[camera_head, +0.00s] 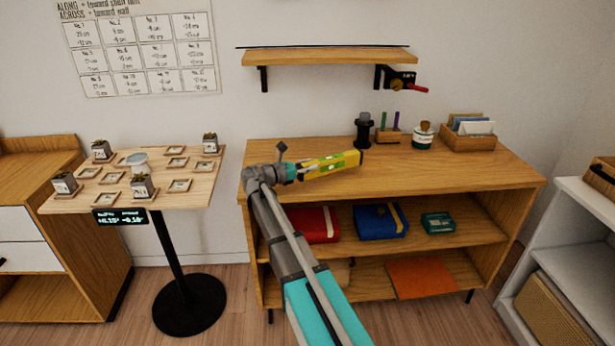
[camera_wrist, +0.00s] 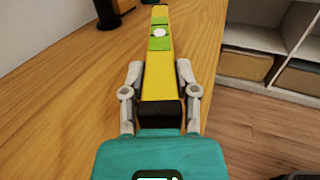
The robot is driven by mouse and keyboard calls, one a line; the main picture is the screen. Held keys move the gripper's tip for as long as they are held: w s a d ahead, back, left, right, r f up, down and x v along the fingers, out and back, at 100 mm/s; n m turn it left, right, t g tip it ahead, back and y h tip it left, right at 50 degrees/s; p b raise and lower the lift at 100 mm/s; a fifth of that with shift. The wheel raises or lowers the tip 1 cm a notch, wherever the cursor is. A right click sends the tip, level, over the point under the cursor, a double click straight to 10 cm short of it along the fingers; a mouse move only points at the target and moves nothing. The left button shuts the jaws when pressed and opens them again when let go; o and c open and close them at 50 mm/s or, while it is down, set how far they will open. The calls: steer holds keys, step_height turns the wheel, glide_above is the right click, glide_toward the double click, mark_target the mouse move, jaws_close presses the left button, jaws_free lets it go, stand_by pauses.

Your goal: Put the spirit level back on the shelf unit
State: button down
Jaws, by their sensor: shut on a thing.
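The spirit level (camera_head: 340,161) is a yellow bar with green windows and dark ends. In the wrist view the spirit level (camera_wrist: 158,62) points away from me, between my two fingers. My gripper (camera_head: 300,171) is shut on its near end; it also shows in the wrist view (camera_wrist: 159,70). The wooden shelf unit (camera_head: 460,177) stands against the wall, with open shelves under its top. The level is over the left part of that top, close to it; I cannot tell whether it touches. The top also shows in the wrist view (camera_wrist: 60,110).
A black grinder-like object (camera_head: 363,131), a pen holder (camera_head: 388,136), a jar (camera_head: 422,138) and a card box (camera_head: 468,137) stand along the back of the top. The front right of the top is clear. A wall shelf (camera_head: 325,56) hangs above. A small table (camera_head: 190,190) stands left.

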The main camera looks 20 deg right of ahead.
mark_target(308, 173)
steer(key=shift+f+b, duration=1.2)
steer(key=shift+f, duration=0.25)
steer(key=shift+f, duration=0.1)
steer(key=shift+c, duration=1.8)
jaws_free()
steer(key=shift+s+a, duration=0.25)
steer(key=shift+a, duration=1.75)
steer(key=shift+s+a, duration=0.2)
steer(key=shift+a, duration=1.8)
steer(key=shift+s+a, duration=0.25)
steer(key=shift+a, duration=1.75)
steer(key=shift+s, duration=0.15)
